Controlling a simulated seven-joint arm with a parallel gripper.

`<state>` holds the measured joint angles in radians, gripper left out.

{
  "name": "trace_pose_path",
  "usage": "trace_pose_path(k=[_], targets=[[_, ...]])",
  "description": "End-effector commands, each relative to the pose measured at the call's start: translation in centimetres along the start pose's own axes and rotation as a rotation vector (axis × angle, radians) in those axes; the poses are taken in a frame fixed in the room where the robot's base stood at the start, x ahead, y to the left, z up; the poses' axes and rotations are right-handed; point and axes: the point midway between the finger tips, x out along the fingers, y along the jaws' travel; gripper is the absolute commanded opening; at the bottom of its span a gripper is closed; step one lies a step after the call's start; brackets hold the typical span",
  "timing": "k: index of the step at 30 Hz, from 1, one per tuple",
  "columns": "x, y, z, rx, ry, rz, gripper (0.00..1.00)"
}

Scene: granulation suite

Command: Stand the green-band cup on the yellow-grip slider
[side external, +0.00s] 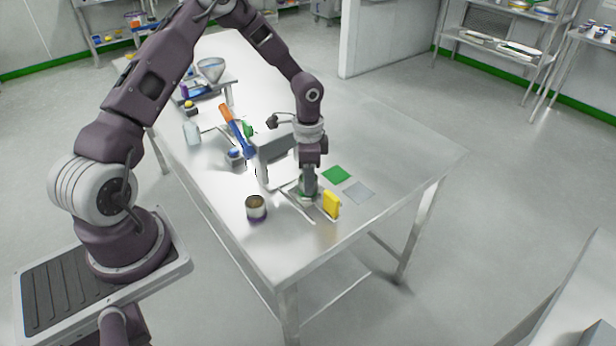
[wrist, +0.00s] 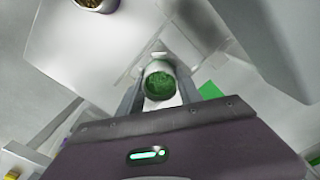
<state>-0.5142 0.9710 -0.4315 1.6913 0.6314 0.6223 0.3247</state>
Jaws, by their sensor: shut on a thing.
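The green-band cup (side external: 306,198) is in my gripper (side external: 308,190), low over the metal track area of the yellow-grip slider. In the wrist view the cup (wrist: 159,82) shows its white rim and green contents, between the two fingers of my gripper (wrist: 160,90). My gripper is shut on it and points down. The fingers and cup hide part of the slider. I cannot tell whether the cup's base touches it.
A purple-band cup with brown contents (side external: 256,209) stands left of the slider. A white arched frame (side external: 270,150) rises close behind my gripper. Green (side external: 336,174) and grey (side external: 359,190) squares lie to the right. The table's right side is clear.

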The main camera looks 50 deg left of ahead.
Motion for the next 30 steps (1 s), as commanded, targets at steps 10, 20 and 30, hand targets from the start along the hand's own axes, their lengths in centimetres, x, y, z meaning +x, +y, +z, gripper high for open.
trace_pose_path(k=[10,20,30], targets=[[0.06,-0.03,0.01,0.0,-0.001,-0.001,0.0],[0.06,-0.02,0.01,0.0,0.0,-0.001,0.67],[0.07,-0.02,0.01,0.0,0.0,0.0,0.82]])
